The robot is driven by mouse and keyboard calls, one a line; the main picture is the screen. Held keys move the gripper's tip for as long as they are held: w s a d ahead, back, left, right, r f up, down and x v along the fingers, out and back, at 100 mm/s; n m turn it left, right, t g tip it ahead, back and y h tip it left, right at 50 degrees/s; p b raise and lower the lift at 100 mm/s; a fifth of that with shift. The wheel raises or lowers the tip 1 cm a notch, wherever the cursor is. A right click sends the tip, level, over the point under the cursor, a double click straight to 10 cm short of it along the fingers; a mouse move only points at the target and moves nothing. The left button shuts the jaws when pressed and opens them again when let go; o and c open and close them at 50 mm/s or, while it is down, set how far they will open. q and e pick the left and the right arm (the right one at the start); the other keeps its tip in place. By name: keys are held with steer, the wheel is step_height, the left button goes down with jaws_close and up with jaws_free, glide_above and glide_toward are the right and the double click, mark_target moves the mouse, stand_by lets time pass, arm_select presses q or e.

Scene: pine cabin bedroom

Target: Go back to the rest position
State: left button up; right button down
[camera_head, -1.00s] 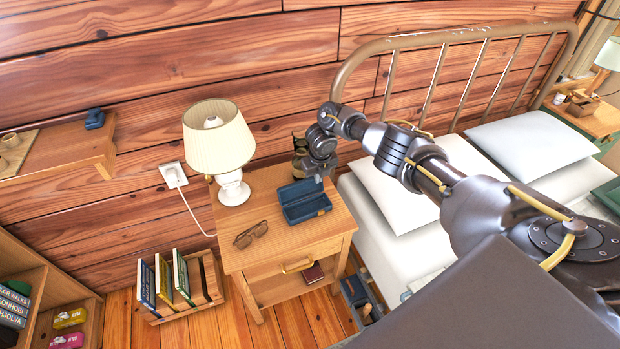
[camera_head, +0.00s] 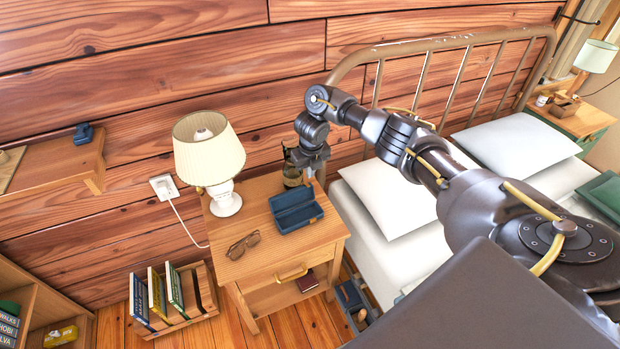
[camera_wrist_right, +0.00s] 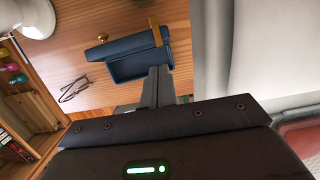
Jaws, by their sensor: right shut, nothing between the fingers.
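My right gripper (camera_head: 316,172) is shut and empty. It hangs above the back right part of the wooden nightstand (camera_head: 262,262), just beyond and above an open blue case (camera_head: 296,210). In the right wrist view, the shut fingers (camera_wrist_right: 158,84) point toward the blue case (camera_wrist_right: 140,62), with nothing held between them. My right arm reaches in from the lower right, over the bed. My left gripper is not in view.
A lit lamp (camera_head: 209,155) and folded glasses (camera_head: 243,245) share the nightstand. The bed's metal headboard (camera_head: 420,75) and pillows (camera_head: 385,195) lie close to my right arm. A wall shelf (camera_head: 60,165) and book rack (camera_head: 185,318) are left.

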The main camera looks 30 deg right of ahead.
steer(key=r, duration=0.1)
steer(key=r+p, duration=0.1)
steer(key=shift+s+a+r, duration=0.1)
steer(key=shift+s+r, duration=0.15)
steer(key=shift+r, duration=0.05)
